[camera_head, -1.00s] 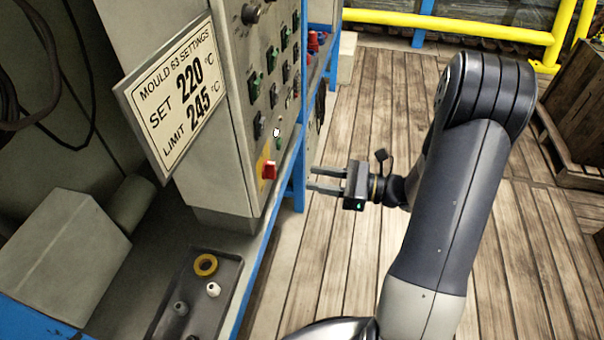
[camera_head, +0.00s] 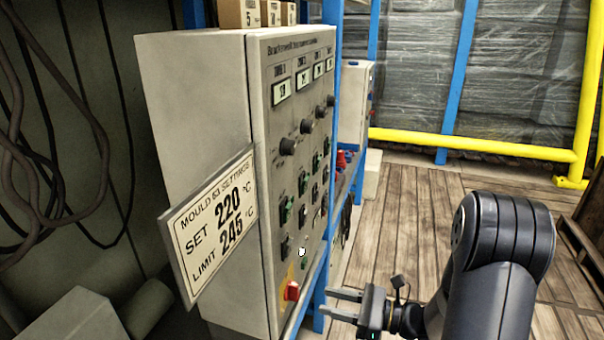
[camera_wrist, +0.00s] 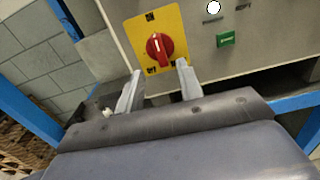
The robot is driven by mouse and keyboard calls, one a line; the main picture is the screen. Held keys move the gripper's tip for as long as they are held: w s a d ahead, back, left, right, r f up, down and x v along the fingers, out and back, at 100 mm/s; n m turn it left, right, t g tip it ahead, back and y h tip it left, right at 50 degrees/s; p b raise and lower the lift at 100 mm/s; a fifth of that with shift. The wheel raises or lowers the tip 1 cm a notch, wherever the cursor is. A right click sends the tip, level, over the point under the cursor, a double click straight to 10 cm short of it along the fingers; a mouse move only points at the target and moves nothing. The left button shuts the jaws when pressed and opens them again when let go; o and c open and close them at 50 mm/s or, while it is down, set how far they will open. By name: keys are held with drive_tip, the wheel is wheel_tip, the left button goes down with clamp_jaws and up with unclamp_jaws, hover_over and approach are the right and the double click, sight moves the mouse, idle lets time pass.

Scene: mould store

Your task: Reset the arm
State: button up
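My gripper (camera_head: 343,304) is in front of the lower right part of the grey control cabinet (camera_head: 195,110), with its fingers pointing at the panel. The fingers are apart with nothing between them, and the wrist view also shows my gripper (camera_wrist: 157,88) open. A red rotary switch (camera_wrist: 159,47) on a yellow plate (camera_wrist: 172,20) lies just beyond the fingertips in the wrist view. The red switch also shows low on the panel in the head view (camera_head: 292,291). The gripper looks apart from it.
A sign (camera_head: 213,225) reading "Mould 63 settings, set 220 °C, limit 245 °C" juts from the cabinet. Blue posts (camera_head: 458,75) and a yellow rail (camera_head: 470,143) stand behind. A wooden crate (camera_head: 590,225) is at the right edge. Open plank floor (camera_head: 430,200) lies between.

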sight(298, 293)
drive_tip(key=x, duration=0.6)
drive_tip(key=shift+a, duration=0.35)
drive_tip(key=shift+d, duration=0.15)
drive_tip(key=v, duration=1.1)
drive_tip(key=x, duration=1.1)
drive_tip(key=shift+n+b, duration=5.2)
drive_tip(key=shift+b, duration=0.15)
